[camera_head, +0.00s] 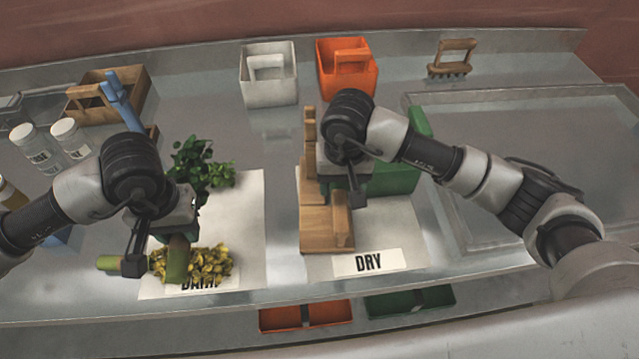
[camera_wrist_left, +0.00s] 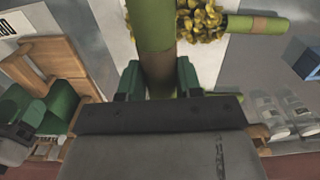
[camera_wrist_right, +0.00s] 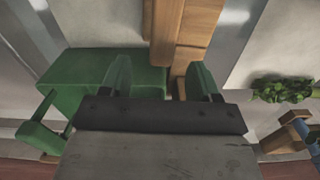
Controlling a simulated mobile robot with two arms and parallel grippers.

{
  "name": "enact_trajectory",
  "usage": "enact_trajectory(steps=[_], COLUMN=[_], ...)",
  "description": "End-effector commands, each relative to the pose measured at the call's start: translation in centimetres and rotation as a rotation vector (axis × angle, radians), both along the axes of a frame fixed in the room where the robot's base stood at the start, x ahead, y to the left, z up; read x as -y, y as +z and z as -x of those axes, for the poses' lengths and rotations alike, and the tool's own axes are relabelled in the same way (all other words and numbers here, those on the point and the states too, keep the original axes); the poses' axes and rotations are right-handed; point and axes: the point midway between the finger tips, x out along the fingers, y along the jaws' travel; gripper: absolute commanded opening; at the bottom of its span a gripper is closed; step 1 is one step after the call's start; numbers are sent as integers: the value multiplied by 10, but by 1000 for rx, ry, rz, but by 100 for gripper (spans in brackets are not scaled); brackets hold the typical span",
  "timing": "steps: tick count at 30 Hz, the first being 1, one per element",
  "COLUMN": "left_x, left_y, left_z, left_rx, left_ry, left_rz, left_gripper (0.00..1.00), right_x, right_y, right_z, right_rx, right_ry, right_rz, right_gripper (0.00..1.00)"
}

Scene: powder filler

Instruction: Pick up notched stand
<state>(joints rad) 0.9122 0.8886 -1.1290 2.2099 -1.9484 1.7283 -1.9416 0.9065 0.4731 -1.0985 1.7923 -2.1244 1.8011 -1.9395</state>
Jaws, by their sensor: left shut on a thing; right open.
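The notched stand is probably the light wooden piece (camera_head: 322,228) on the white mat by the DRY label. It has a base and a tall upright part. In the right wrist view wood (camera_wrist_right: 185,30) shows ahead of and partly between the fingers. My right gripper (camera_head: 352,190) is open over the stand's right side; I cannot tell whether it touches. In the right wrist view its fingers (camera_wrist_right: 160,82) are apart. My left gripper (camera_head: 160,245) is shut on a green cylinder with a brown band (camera_wrist_left: 155,35), beside the yellow-green clump (camera_head: 205,265).
A green container (camera_head: 395,178) stands right of the stand. A leafy plant (camera_head: 200,165) is behind my left gripper. White (camera_head: 268,85) and orange (camera_head: 347,75) caddies and a wooden brush (camera_head: 452,58) stand at the back. White jars (camera_head: 35,148) are at left. The tray (camera_head: 530,130) at right looks empty.

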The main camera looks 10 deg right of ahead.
Motion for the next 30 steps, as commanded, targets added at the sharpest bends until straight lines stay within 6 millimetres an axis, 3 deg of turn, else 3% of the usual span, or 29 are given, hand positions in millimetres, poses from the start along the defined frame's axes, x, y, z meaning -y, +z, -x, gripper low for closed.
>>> enact_trajectory(steps=[9, 14, 22, 30], left_x=[0, 0, 0, 0], left_y=[28, 31, 30, 30], left_z=[0, 0, 0, 0], left_rx=[0, 0, 0, 0], left_ry=[0, 0, 0, 0], left_rz=[0, 0, 0, 0], left_gripper=[10, 10, 10, 10], right_x=[-2, -2, -2, -2], right_y=[-31, -52, -56, -55], right_z=[4, 3, 2, 2], right_rx=[-7, -2, 0, 0], right_ry=[-1, -1, 1, 1], right_rz=[-2, -2, -3, -3], right_gripper=[62, 62, 62, 20])
